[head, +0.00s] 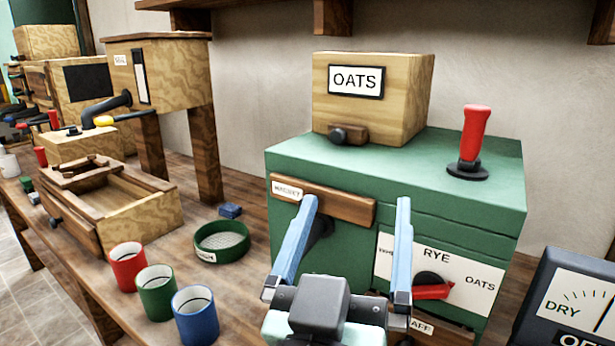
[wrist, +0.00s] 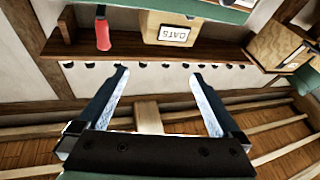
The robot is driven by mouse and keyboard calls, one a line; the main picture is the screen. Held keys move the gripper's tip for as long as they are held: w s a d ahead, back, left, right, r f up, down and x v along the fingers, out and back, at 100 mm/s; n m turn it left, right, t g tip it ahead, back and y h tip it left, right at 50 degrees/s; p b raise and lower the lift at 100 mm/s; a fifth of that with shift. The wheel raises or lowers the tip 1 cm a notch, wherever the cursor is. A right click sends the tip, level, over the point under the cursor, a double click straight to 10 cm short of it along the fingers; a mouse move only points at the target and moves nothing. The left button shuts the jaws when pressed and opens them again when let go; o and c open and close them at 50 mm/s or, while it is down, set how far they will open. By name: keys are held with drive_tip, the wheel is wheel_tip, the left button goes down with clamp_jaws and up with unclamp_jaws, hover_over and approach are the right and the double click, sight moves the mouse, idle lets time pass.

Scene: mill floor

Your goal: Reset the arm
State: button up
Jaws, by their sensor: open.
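My gripper (head: 350,240) is in the lower middle of the head view, with its two blue fingers spread apart and nothing between them. It appears in front of the green mill cabinet (head: 395,170), apart from it as far as I can tell. In the wrist view the open fingers (wrist: 160,95) frame a wall area and a wooden piece, with nothing held. The wrist view looks tilted, with the OATS box (wrist: 172,32) upside down at the top and a red handle (wrist: 102,35) to its left.
The OATS box (head: 365,100) and a red lever (head: 473,140) stand on the cabinet. A dial with a red pointer (head: 433,292) is on its front. Red (head: 128,268), green (head: 157,293) and blue (head: 195,315) cups and a green sieve (head: 222,243) stand on the bench left of my gripper.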

drive_tip(key=s+a+r+t+y+p, duration=0.1)
drive_tip(key=s+r+t+y+p, duration=0.1)
drive_tip(key=r+p, duration=0.5)
drive_tip(key=s+a+r+n+t+y+p, duration=0.1)
drive_tip(key=r+p, duration=0.7)
drive_tip(key=r, duration=1.2)
drive_tip(key=s+a+r+t+y+p, duration=0.2)
drive_tip(key=r+p, duration=0.5)
drive_tip(key=r, duration=0.7)
drive_tip(key=shift+s+a+n+t+y+p, duration=0.35)
drive_tip(key=shift+s+t+y, duration=0.2)
drive_tip(key=shift+t, duration=0.25)
